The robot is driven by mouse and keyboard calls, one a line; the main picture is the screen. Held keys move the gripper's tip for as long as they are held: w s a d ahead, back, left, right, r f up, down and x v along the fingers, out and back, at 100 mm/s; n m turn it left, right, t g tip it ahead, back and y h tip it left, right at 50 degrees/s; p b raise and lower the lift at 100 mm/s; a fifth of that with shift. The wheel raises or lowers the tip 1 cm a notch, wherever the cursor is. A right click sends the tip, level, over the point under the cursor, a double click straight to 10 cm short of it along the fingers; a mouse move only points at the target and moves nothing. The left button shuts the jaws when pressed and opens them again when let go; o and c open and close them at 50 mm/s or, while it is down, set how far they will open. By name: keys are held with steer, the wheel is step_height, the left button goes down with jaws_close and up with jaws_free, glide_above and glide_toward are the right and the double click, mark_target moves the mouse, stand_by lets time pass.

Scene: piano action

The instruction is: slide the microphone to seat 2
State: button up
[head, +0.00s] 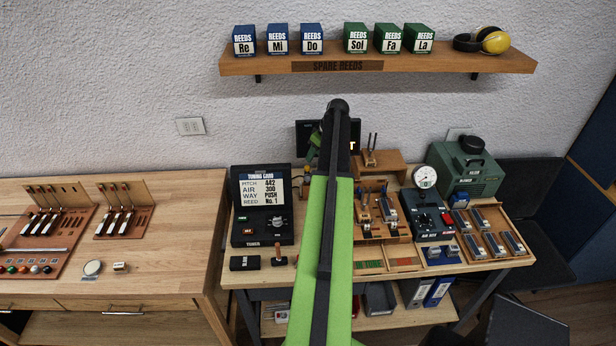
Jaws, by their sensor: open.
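I cannot pick out the microphone or a marked seat 2 for certain. A small upright piece with a wooden stem and dark base (279,254) stands in front of the black tuner (262,206), near the bench's left edge. A wooden fixture (382,213) with metal parts stands right of my green arm. Behind it, a wooden block (377,160) carries two thin upright prongs. My arm rises through the middle of the view and hides part of the bench. My gripper is not visible; its jaws appear hidden behind the arm.
A dark control box with a round gauge (425,177), a green machine (466,170) and a tray of reeds (490,231) fill the bench's right side. A flat black box (244,263) lies before the tuner. A second wooden bench (165,240) stands left. A shelf (460,62) hangs above.

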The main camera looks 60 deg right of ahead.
mark_target(308, 167)
steer(key=b+x, duration=0.6)
steer(key=x, duration=0.2)
steer(key=shift+s, duration=0.1)
steer(key=shift+w+f, duration=0.2)
steer(key=shift+f, duration=0.05)
steer(key=shift+r, duration=0.1)
jaws_close()
stand_by(0.6)
